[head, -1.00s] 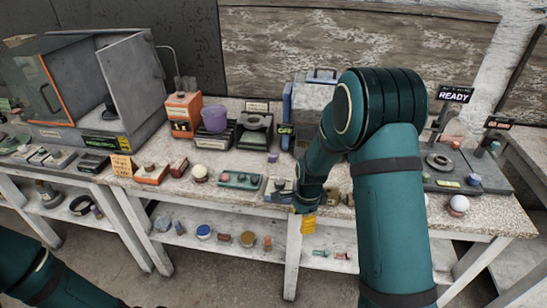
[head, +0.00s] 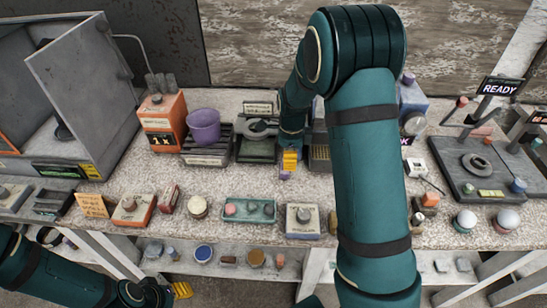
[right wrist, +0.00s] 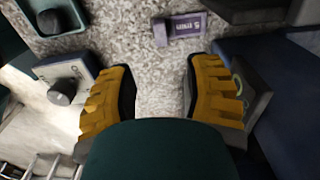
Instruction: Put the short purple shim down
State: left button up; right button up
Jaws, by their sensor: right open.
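The short purple shim (right wrist: 184,28) lies on the speckled bench top in the right wrist view, beyond my fingertips and apart from them. It has a pale printed label, too small to read surely. In the head view a small purple piece (head: 285,176) shows just below my right gripper (head: 290,160). My right gripper is open and empty; its two yellow fingers (right wrist: 162,85) stand wide apart with bare bench between them. My left gripper (head: 182,290) shows only partly at the lower left of the head view, below the bench, and its jaws are unclear.
A purple bucket (head: 204,126) and a dark tray stand left of my right gripper. A grey block with a black knob (head: 303,221) and a green tray (head: 249,210) are in front. A READY sign (head: 501,88) stands right. My right arm hides part of the bench.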

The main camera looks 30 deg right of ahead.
jog(key=shift+w, duration=0.25)
jog(key=shift+f, duration=0.3)
jog(key=shift+s+f+b, duration=0.2)
jog(key=shift+f+b, duration=0.2)
jog(key=shift+f, duration=0.7)
notch_tip(320, 180, down, 5)
jog(key=shift+w+r+b, duration=0.1)
jog(key=shift+w+b, duration=0.05)
jog(key=shift+b, duration=0.35)
jog(key=shift+r, duration=0.1)
grip_shut()
